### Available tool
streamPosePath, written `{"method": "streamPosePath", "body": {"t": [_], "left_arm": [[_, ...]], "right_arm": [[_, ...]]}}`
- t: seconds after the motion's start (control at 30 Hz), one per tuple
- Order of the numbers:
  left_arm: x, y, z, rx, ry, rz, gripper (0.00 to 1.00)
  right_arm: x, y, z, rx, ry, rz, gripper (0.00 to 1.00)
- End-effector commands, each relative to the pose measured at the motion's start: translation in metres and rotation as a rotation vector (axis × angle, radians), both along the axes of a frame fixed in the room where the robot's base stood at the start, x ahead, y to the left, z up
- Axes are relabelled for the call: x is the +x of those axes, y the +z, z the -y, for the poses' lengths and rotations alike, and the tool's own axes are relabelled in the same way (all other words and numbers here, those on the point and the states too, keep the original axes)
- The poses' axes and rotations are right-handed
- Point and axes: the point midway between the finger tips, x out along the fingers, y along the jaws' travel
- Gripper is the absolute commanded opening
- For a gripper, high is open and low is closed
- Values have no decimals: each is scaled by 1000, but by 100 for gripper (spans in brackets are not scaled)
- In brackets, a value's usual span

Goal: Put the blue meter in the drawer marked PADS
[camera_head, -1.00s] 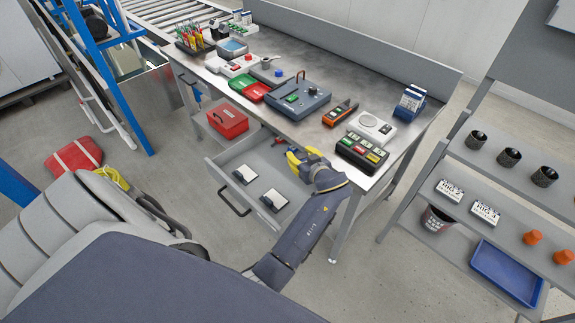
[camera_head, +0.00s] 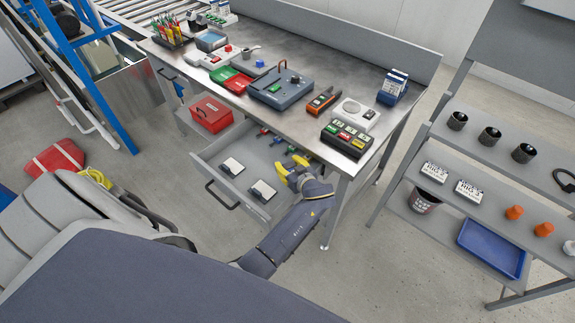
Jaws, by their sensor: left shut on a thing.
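My left gripper (camera_head: 284,168), with yellow fingers, is over the right part of an open drawer (camera_head: 197,161) under the bench. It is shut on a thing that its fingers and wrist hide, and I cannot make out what. Two white pads with dark ends, one (camera_head: 232,166) behind the other (camera_head: 263,189), lie in the drawer. Small tools (camera_head: 278,139) with coloured handles lie at its back. I cannot read a PADS mark. A blue-grey boxed instrument (camera_head: 281,92) with a handle stands on the bench; I cannot tell if it is the blue meter. My right gripper is not in view.
The bench top (camera_head: 345,75) holds several devices, including an orange-black handheld (camera_head: 322,101) and a black box with coloured buttons (camera_head: 346,138). A red box (camera_head: 211,113) sits left of the drawer. A shelf rack (camera_head: 505,160) stands at the right.

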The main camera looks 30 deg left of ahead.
Motion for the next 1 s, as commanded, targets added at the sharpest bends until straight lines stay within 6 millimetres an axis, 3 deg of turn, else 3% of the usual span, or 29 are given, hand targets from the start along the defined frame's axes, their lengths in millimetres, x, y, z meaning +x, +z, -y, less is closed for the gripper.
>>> {"method": "streamPosePath", "body": {"t": [0.87, 0.9, 1.0], "left_arm": [[-1, -15, 0, 0, -1, -6, 0], [-2, -16, 0, -1, -1, -9, 46], [-3, -18, 0, -2, -1, -12, 57]], "right_arm": [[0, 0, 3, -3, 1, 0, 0], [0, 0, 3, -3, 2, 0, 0], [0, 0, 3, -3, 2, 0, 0]]}}
